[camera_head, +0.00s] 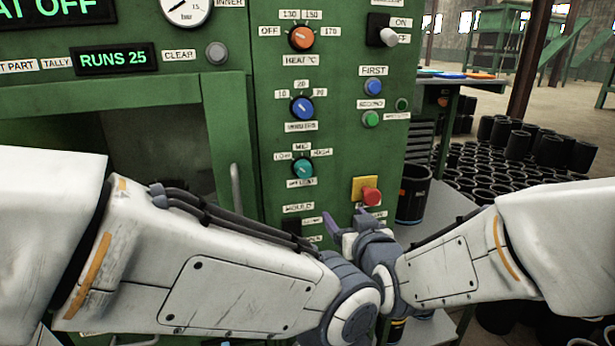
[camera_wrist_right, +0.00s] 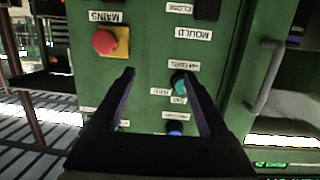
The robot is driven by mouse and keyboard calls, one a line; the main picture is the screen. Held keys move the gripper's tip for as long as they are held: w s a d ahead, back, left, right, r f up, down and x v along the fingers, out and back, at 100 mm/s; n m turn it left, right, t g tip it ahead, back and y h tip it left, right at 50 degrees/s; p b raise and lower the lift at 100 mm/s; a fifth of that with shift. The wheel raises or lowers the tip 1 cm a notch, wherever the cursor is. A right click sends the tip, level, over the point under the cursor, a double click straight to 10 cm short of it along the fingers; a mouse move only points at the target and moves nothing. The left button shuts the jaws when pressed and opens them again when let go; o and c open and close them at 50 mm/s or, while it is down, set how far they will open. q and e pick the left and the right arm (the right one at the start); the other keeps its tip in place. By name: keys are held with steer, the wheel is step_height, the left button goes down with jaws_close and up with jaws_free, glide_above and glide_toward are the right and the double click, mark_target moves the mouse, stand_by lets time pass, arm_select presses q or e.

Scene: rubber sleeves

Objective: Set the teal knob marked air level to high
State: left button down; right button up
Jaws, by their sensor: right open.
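The teal knob (camera_head: 303,168) is on the green panel, with LOW, MID and HIGH labels around its top and a label below it. Its pointer is too small to read with certainty. In the right wrist view the teal knob (camera_wrist_right: 179,84) appears upside down, just inside the right-hand finger. My right gripper (camera_head: 344,220) is open, with nothing held, below and to the right of the knob in the head view. Its two fingers also show in the right wrist view (camera_wrist_right: 160,78), apart, with panel between them. My left arm crosses the lower head view; its gripper is hidden.
A blue knob (camera_head: 302,107) and an orange knob (camera_head: 301,38) sit above the teal one. A red button on a yellow plate (camera_head: 371,195) is to the lower right. A vertical handle (camera_head: 236,188) stands out to the left. Black sleeves (camera_head: 505,170) fill the right background.

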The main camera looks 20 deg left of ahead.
steer(key=t+y, duration=0.1)
steer(key=y, duration=0.1)
glide_toward(306, 173)
steer(key=shift+n, duration=0.4)
steer(key=p+x, duration=0.2)
steer(key=x, duration=0.6)
steer(key=shift+w+a+p, duration=0.1)
steer(key=shift+a+p, duration=0.05)
steer(key=shift+p, duration=0.2)
steer(key=shift+c, duration=0.2)
